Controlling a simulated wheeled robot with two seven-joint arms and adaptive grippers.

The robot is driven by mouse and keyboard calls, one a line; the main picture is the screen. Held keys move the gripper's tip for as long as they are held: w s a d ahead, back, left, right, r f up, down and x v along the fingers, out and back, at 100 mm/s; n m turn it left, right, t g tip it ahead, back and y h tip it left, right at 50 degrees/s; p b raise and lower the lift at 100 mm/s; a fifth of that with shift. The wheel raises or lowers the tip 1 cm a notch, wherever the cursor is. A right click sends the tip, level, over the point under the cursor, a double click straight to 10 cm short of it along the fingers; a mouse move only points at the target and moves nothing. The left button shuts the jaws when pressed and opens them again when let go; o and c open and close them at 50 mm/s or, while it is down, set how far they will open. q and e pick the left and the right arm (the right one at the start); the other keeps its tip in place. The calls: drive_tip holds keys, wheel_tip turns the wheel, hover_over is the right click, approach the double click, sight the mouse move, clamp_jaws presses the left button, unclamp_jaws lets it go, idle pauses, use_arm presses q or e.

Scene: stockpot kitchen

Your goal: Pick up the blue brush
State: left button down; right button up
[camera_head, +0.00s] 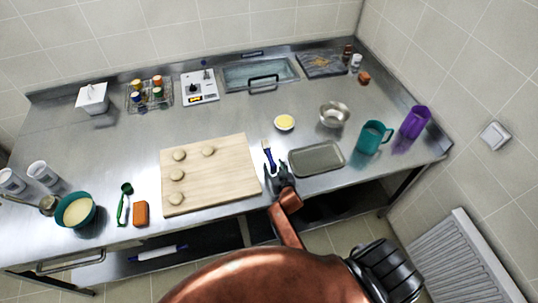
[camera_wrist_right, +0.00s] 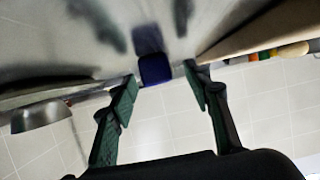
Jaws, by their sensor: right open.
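The blue brush (camera_head: 267,153) lies on the steel counter, between the wooden board and the grey tray, with its pale end toward the back. My right gripper (camera_head: 277,172) is at the near end of the brush, low over the counter. In the right wrist view the gripper (camera_wrist_right: 163,85) is open, with its two fingers spread apart. A dark blue block-shaped part, apparently the brush handle end (camera_wrist_right: 155,69), shows in the gap between the fingertips. I cannot tell whether either finger touches it. My left gripper is not in view.
The wooden board (camera_head: 225,180) with several round dough pieces lies close on the left. The grey tray (camera_head: 316,158) lies close on the right. A small yellow-filled bowl (camera_head: 284,122) and a metal bowl (camera_head: 334,114) stand behind. A teal mug (camera_head: 373,137) stands further right.

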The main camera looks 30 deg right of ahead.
drive_tip(key=shift+w+d+f, duration=0.2)
drive_tip(key=shift+w+f, duration=0.1)
drive_tip(key=shift+w, duration=0.2)
drive_tip(key=shift+c, duration=0.5)
clamp_jaws()
